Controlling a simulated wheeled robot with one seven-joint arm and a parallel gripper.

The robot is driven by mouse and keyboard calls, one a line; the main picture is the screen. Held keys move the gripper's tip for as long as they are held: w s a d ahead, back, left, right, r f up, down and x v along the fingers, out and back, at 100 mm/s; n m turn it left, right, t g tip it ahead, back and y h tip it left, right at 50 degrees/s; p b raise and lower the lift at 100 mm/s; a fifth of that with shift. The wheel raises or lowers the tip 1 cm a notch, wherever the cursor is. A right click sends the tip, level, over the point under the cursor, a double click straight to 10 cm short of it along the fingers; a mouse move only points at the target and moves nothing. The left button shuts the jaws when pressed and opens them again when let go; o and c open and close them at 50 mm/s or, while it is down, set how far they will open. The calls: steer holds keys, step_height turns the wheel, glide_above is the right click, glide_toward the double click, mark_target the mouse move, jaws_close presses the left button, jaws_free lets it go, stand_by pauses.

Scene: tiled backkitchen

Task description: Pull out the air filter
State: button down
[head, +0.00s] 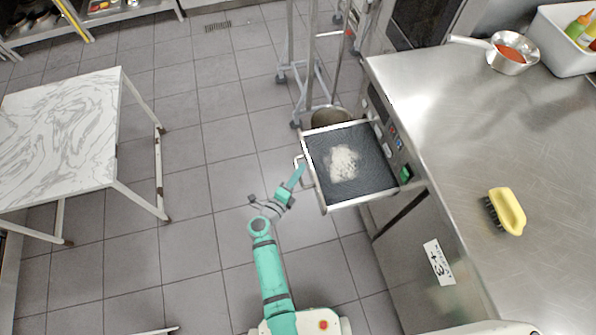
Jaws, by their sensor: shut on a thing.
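The air filter (376,184) is a square dark mesh panel in a light metal frame. It sticks out to the left from the front of the steel counter, and a patch of pale dust (343,163) lies on its middle. Its bar handle (297,161) is on the left side, facing away from the counter. My gripper (299,172) reaches up from below and is shut on this handle. The fingertips are small in the head view, and the exact grip is hard to see.
The steel counter (440,120) fills the right, with a yellow brush (508,211), a pan (509,55) and a white bin (560,44) on it. A wheeled rack (314,75) stands just behind the filter. A marble-topped table (60,135) is at left. Tiled floor between is clear.

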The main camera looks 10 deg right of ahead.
steer(key=c, duration=2.1)
jaws_free()
steer(key=v, duration=1.1)
steer(key=shift+d, duration=0.1)
steer(key=s+r+n+t+y, duration=0.1)
steer(key=s+r+n+y, duration=0.3)
steer(key=s+r+n, duration=0.6)
steer(key=s+r+n+t+y, duration=0.1)
steer(key=s+r+n+y, duration=0.4)
steer(key=s+r+n, duration=0.5)
steer(key=s+n, duration=0.7)
steer(key=shift+y, duration=0.3)
